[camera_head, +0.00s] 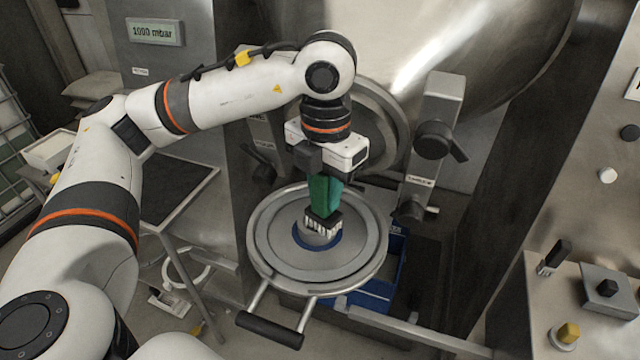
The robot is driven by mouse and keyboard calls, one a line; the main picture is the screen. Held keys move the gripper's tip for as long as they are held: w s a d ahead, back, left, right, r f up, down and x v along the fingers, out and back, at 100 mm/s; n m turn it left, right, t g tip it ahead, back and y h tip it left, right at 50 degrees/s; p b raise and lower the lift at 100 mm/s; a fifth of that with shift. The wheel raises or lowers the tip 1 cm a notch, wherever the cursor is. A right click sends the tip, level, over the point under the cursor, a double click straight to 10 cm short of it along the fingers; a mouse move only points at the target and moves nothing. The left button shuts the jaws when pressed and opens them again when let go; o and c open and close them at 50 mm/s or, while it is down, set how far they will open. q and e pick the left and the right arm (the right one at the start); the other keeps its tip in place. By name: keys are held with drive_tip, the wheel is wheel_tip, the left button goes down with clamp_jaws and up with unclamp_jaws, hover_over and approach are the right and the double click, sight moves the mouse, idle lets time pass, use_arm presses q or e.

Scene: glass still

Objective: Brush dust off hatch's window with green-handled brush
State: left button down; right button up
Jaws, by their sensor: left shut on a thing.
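My left gripper (326,172) points down and is shut on the green handle of the brush (323,196). The brush is roughly upright, with its pale bristles at the bottom. The round steel hatch (270,250) lies open below it, with a black-gripped handle (269,329) at its front. The hatch's window (318,241), ringed in blue, sits in its middle and is partly hidden by the brush. The bristles are at or just above the window; I cannot tell whether they touch. Dust on the window cannot be made out. My right gripper is not in view.
The steel vessel (460,45) rises behind the hatch, with a clamp post (443,100) at right. A blue crate (397,243) stands below the hatch. A dark-topped table (178,190) is at left. A panel with knobs (590,310) stands at lower right.

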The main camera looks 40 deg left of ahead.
use_arm(q)
drive_tip(key=shift+d+r, duration=0.1)
drive_tip(key=shift+d, duration=0.7)
drive_tip(key=shift+r, duration=0.1)
drive_tip(key=shift+r+p, duration=0.4)
drive_tip(key=shift+r, duration=0.3)
drive_tip(key=shift+r+p, duration=1.55)
drive_tip(key=shift+r, duration=1.05)
drive_tip(key=shift+f, duration=0.1)
